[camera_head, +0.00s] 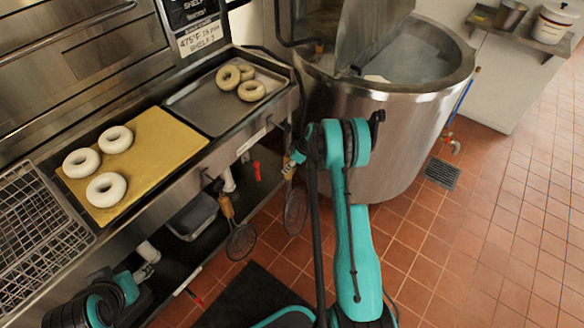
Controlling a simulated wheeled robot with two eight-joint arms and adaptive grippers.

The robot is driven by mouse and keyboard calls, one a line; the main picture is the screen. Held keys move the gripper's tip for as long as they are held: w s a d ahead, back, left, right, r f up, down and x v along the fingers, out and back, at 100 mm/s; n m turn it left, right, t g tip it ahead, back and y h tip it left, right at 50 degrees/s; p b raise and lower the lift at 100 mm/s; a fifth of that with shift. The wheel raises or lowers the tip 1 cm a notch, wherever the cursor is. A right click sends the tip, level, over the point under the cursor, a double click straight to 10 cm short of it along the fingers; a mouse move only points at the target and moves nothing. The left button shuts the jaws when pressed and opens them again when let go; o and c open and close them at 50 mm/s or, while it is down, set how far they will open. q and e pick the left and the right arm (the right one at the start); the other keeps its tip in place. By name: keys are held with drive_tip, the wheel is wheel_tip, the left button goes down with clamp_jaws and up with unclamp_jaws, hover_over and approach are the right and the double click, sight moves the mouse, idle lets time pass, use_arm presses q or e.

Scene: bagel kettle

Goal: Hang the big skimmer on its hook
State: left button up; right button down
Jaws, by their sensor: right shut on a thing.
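My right gripper (291,166) is beside the front edge of the steel counter, to the left of the kettle. It is shut on the upper handle of a dark round mesh skimmer (296,211), which hangs down below it, over the floor. The hook and the handle's top end are hard to make out behind the gripper. A second skimmer (240,241) with a wooden handle (227,207) hangs upright from the counter front, to the left. My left gripper (143,273) is low at the left, beside a white pipe; its fingers are too small and unclear to read.
A large steel kettle (380,118) stands behind my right arm. The counter holds a gold board (153,160) with white bagels, a tray (203,108) with browner bagels, and a wire basket (35,225). A grey bin (193,217) is under the counter.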

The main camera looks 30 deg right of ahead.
drive_tip(key=shift+w+a, duration=0.2)
drive_tip(key=shift+w, duration=0.3)
drive_tip(key=shift+w+a+f+b, duration=0.25)
drive_tip(key=shift+w+f+b, duration=0.2)
drive_tip(key=shift+w+b, duration=0.15)
drive_tip(key=c, duration=1.2)
unclamp_jaws()
